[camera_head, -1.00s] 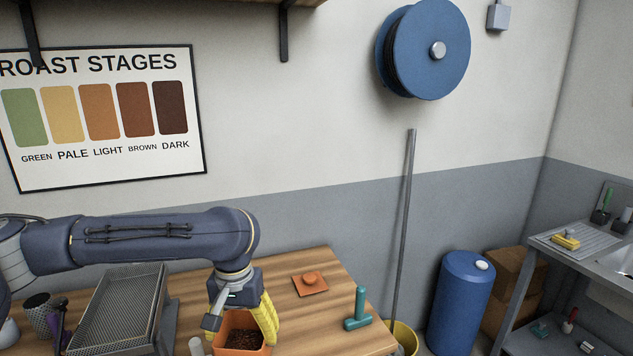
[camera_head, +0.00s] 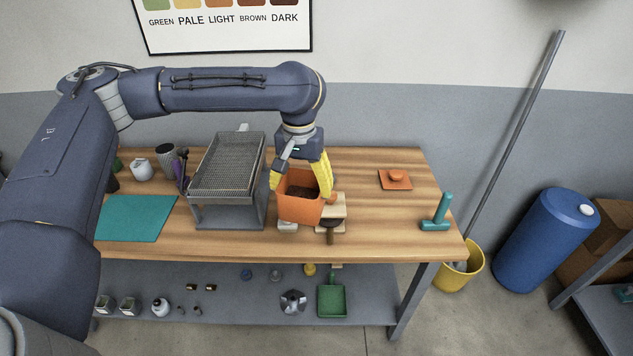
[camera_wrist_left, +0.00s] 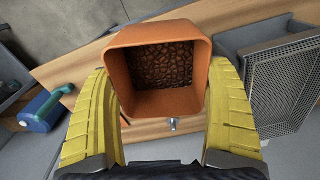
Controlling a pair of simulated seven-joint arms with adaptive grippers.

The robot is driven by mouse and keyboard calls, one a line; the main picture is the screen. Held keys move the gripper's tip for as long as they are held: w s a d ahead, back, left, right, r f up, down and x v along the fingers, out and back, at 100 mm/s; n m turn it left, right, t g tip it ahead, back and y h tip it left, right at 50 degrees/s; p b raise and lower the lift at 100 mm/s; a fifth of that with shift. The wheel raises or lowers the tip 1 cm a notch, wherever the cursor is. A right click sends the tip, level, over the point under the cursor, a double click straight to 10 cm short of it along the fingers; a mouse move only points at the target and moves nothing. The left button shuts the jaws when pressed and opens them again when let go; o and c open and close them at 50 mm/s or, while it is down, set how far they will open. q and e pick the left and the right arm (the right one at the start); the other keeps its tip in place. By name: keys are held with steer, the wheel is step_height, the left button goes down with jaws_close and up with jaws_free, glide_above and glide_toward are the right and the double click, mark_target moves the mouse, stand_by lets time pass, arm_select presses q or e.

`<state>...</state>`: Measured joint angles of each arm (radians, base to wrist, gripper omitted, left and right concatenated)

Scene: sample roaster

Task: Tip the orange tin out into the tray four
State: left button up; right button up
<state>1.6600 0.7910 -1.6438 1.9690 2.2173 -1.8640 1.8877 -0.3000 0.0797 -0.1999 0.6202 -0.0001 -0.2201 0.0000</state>
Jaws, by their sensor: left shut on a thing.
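The orange tin (camera_head: 299,208) is open-topped and holds dark brown beans. My left gripper (camera_head: 302,180) is shut on it, yellow fingers on either side. The tin looks slightly tilted and appears to be held above the bench. In the left wrist view the tin (camera_wrist_left: 204,95) sits between both fingers, and the beans (camera_wrist_left: 162,66) lie deep inside it. A grey mesh tray (camera_head: 228,165) on a metal stand is just left of the tin. It also shows at the right in the wrist view (camera_wrist_left: 288,85). I see no number on it. My right gripper is out of view.
A pale block (camera_head: 335,203) and a dark-handled tool (camera_head: 331,232) lie beside and partly behind the tin. An orange lid-like square (camera_head: 396,181) and a teal tool (camera_head: 437,215) lie to the right. A teal mat (camera_head: 135,218) lies left. Bench between the lid and tin is mostly clear.

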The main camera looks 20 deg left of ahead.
arm_select(q)
steer(key=w+a+r+n, duration=0.2)
steer(key=w+a+r, duration=0.1)
steer(key=w+a, duration=0.45)
steer(key=w+a+r, duration=0.1)
steer(key=w+a, duration=0.1)
steer(key=a, duration=0.7)
steer(key=w+a+r+n, duration=0.1)
steer(key=a+r, duration=0.1)
steer(key=a, duration=0.7)
steer(key=w+a+r+n, duration=0.1)
steer(key=w+a+r, duration=0.1)
steer(key=a, duration=0.7)
steer(key=shift+w+a, duration=0.35)
steer(key=shift+f, duration=0.1)
